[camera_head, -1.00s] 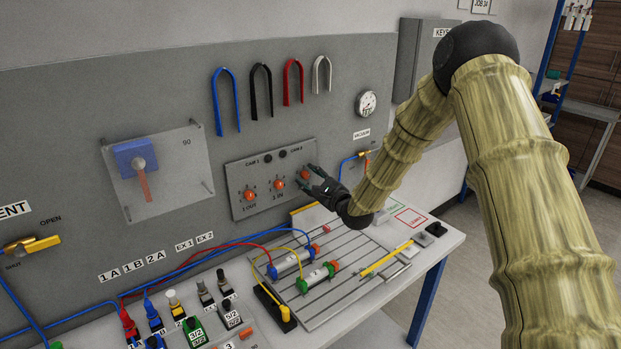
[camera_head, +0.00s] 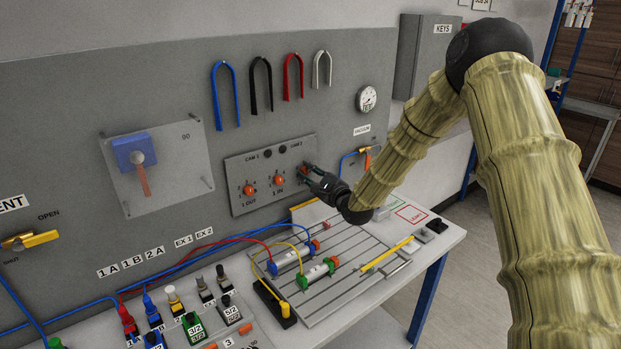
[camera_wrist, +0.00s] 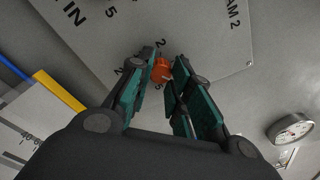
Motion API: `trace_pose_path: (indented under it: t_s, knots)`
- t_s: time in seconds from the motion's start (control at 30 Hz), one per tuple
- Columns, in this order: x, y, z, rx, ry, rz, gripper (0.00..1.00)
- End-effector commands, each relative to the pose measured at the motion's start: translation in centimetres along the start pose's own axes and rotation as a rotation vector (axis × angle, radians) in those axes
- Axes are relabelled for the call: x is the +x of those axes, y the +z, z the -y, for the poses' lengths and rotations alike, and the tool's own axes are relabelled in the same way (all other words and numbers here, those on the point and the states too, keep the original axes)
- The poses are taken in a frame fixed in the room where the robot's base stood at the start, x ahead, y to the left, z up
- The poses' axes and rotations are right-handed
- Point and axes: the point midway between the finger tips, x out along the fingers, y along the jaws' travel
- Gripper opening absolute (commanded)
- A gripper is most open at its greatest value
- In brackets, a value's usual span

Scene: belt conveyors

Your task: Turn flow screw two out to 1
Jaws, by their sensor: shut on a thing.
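Flow screw two is the rightmost of the orange knobs on the grey screw panel (camera_head: 236,199). In the wrist view the orange knob (camera_wrist: 161,72) sits between my fingertips, with printed digits around it partly covered. My gripper (camera_head: 307,172) reaches the panel from the right and is shut on the knob; it also shows in the wrist view (camera_wrist: 164,68). In the head view my fingers hide most of this knob. The 1 OUT knob (camera_head: 250,190) and the 1 IN knob (camera_head: 278,181) stand free to its left. The knob's exact setting cannot be read.
A round gauge (camera_head: 367,98) hangs to the upper right. Below lies a slotted plate (camera_head: 350,262) with cylinders and hoses.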

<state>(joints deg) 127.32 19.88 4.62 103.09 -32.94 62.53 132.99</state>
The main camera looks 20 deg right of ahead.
Motion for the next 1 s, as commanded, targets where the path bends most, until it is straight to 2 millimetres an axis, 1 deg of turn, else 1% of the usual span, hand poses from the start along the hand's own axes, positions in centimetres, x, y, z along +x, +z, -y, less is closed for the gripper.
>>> trace_pose_path:
  t_s: [0.03, 0.27, 1.0]
  knots:
    - [-0.03, -0.31, -0.23, -0.021, -0.003, 0.002, 0.0]
    - [-0.06, -0.45, -0.34, -0.191, -0.009, 0.009, 0.0]
    - [-0.02, -0.43, -0.28, -0.89, -0.034, 0.038, 0.0]
